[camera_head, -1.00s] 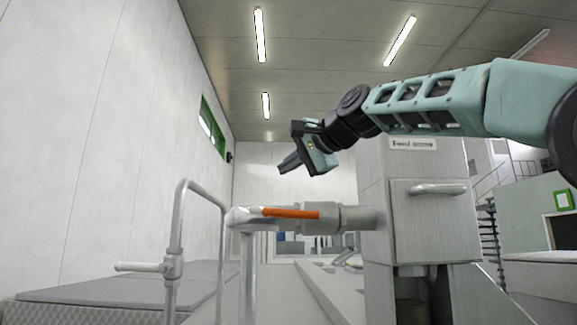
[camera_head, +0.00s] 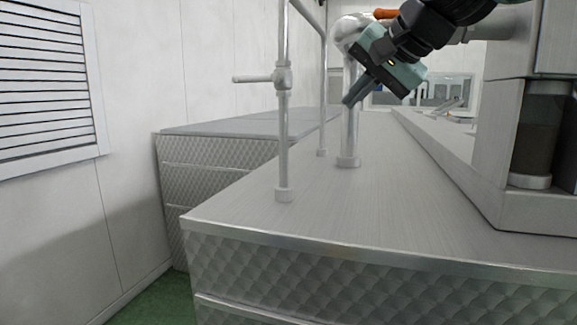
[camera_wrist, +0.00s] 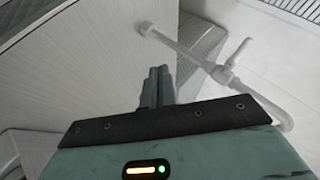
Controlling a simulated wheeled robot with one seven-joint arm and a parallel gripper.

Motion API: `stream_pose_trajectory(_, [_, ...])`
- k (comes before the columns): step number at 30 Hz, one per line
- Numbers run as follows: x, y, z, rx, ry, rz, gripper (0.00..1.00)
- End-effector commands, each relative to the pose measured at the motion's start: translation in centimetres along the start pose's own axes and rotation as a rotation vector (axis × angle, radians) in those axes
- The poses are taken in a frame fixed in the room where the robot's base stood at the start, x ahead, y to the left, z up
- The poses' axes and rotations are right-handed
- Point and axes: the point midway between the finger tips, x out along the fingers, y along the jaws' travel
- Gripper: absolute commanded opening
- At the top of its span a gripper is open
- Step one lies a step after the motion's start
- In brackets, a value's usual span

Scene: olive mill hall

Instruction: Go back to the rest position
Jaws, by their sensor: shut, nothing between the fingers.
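My gripper (camera_head: 352,97) is in the upper part of the head view, tilted with its fingers pointing down and left. It is above the steel counter (camera_head: 400,215) and in front of the upright pipe there. In the wrist view the two fingers (camera_wrist: 157,86) lie together with nothing between them. The gripper is shut and empty. My arm leaves the head view at the top right.
A pipe frame with a side handle (camera_head: 284,110) stands on the counter. An orange lever (camera_head: 386,14) sits on the pipe behind my gripper. A steel cabinet (camera_head: 508,130) stands at the right. Green floor (camera_head: 150,303) shows at the lower left.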

Motion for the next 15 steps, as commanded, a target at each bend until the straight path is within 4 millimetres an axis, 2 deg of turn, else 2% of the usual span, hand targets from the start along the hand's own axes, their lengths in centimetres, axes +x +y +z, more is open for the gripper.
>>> stream_pose_trajectory(1, [2.2, 2.1, 3.4, -0.053, -0.051, 0.034, 0.00])
stream_pose_trajectory(6, [6.5, 7.9, 12.9, -0.243, -0.210, 0.129, 0.00])
stream_pose_trajectory(10, [8.6, 13.1, 20.2, -0.400, -0.339, 0.194, 0.00])
stream_pose_trajectory(15, [9.6, 20.8, 29.3, -0.619, -0.516, 0.269, 0.00])
